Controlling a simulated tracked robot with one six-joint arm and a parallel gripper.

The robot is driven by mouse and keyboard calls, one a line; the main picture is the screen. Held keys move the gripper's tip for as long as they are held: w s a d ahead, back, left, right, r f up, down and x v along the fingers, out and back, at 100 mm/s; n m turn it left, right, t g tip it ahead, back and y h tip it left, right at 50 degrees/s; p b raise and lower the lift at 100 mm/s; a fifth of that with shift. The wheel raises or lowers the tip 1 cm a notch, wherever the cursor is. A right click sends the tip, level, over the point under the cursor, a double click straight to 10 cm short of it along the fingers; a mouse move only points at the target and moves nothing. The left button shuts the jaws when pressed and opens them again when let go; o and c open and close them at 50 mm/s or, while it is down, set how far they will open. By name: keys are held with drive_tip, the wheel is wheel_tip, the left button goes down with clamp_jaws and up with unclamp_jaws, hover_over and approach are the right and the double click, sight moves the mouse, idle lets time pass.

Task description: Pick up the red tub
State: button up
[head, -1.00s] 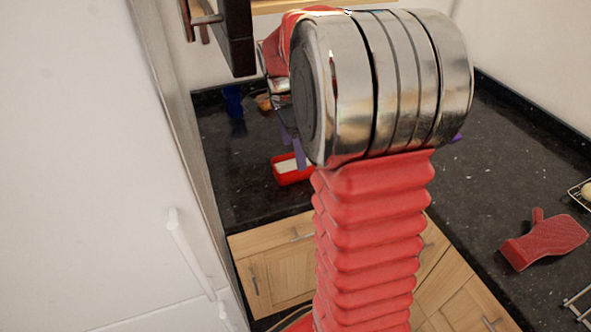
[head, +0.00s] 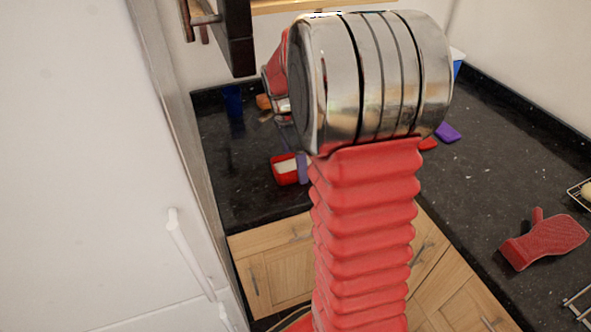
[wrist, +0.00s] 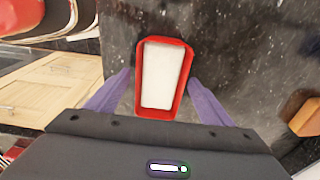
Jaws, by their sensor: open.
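The red tub (wrist: 187,60) is a small red rectangular container with a white inside. In the wrist view it lies between the two purple fingers of my gripper (wrist: 162,88), with a finger on each side. The fingers are open, and I cannot tell whether either touches the tub. In the head view the red tub (head: 285,173) sits on the dark counter at the left, near the front edge. One purple finger of my gripper (head: 302,167) shows at its right side; my arm hides most of the gripper.
The dark granite counter (head: 480,170) has free room at the right. A red oven mitt (head: 545,240) lies there. A blue cup (head: 233,103) stands at the back left. A purple object (head: 447,132) lies behind my arm. A dark cabinet (head: 238,35) hangs at upper left.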

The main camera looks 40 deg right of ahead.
drive_tip(key=c, duration=1.4)
drive_tip(key=shift+o, duration=0.2)
drive_tip(key=shift+r, duration=0.2)
